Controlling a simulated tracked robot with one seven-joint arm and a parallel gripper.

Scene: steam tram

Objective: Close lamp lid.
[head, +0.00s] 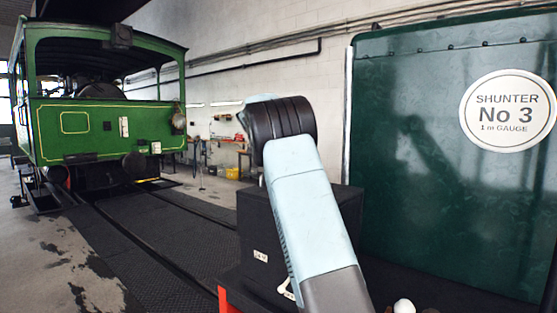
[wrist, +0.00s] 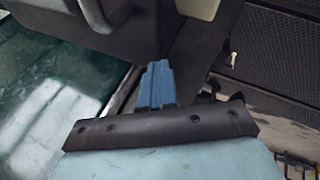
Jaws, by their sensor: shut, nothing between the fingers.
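My gripper (wrist: 157,85) shows in the wrist view as two blue fingers pressed together, shut and empty. Its tips point toward the edge of a dark grey boxy body with a rounded raised part (wrist: 100,18) at the top left. I cannot tell whether this is the lamp or its lid, or whether the fingertips touch it. In the head view my arm's pale blue link and black joint stand in the middle, and my gripper is hidden. A dark lamp-like box (head: 121,37) sits at the roof edge of the green tram (head: 105,128); no lid can be made out on it.
A dark green panel (head: 420,190) with a round "SHUNTER No 3" plate (head: 507,110) stands close on the right. The green tram stands on rails at the back left. Dark ribbed floor (head: 165,235) between is clear. Tools and a yellow container (head: 232,173) lie by the far wall.

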